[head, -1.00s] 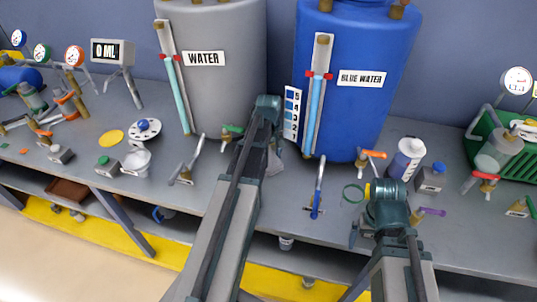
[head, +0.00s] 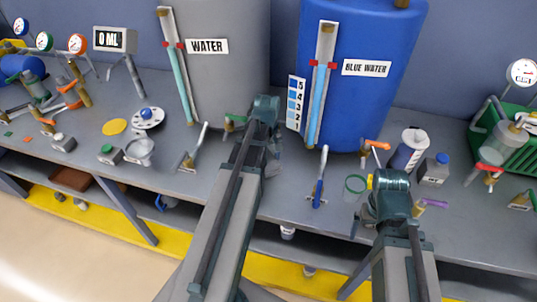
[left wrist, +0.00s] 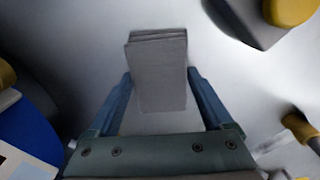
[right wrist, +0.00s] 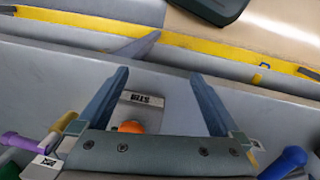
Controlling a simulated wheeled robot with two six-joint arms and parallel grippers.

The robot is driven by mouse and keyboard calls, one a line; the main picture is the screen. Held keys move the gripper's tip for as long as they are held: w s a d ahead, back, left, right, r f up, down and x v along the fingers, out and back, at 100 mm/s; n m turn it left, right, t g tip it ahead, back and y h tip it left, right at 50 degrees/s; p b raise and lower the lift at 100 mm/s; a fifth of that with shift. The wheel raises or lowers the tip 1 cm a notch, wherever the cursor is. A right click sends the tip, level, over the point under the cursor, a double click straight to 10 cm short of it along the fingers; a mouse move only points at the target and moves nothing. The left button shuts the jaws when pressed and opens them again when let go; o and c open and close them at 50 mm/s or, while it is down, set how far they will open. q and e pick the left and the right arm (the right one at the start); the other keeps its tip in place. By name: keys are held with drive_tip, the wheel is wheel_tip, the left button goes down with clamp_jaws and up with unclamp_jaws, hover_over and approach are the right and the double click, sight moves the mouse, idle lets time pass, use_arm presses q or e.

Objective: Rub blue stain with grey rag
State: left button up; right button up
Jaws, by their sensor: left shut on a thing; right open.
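My left gripper (left wrist: 160,85) is shut on the grey rag (left wrist: 158,68), a folded stack of cloth between its fingers over the grey bench surface. In the head view a bit of the rag (head: 272,163) shows beside my left gripper (head: 268,140), in front of the tanks. My right gripper (right wrist: 163,85) is open and empty; a grey block with a printed label (right wrist: 140,112) and an orange knob show between its fingers in the right wrist view. I cannot make out a blue stain in any view; my left arm hides part of the bench.
The grey water tank (head: 225,85) and the blue water tank (head: 365,90) stand behind my left gripper. Gauges and fittings crowd the left; a green crate (head: 510,150) is at the right.

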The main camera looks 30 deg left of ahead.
sight(269, 154)
use_arm(q)
drive_tip(key=shift+s, duration=0.15)
drive_tip(key=shift+w+a, duration=0.25)
drive_tip(key=shift+w, duration=0.65)
drive_tip(key=shift+w+a, duration=0.2)
drive_tip(key=shift+w, duration=0.7)
drive_tip(key=shift+w+a, duration=0.2)
drive_tip(key=shift+w, duration=0.75)
drive_tip(key=shift+w+a, duration=0.2)
drive_tip(key=shift+w, duration=0.7)
drive_tip(key=shift+s, duration=0.1)
wheel_tip(269, 154, up, 6)
drive_tip(key=p, duration=0.6)
use_arm(e)
wheel_tip(269, 154, up, 6)
drive_tip(key=shift+r, duration=0.1)
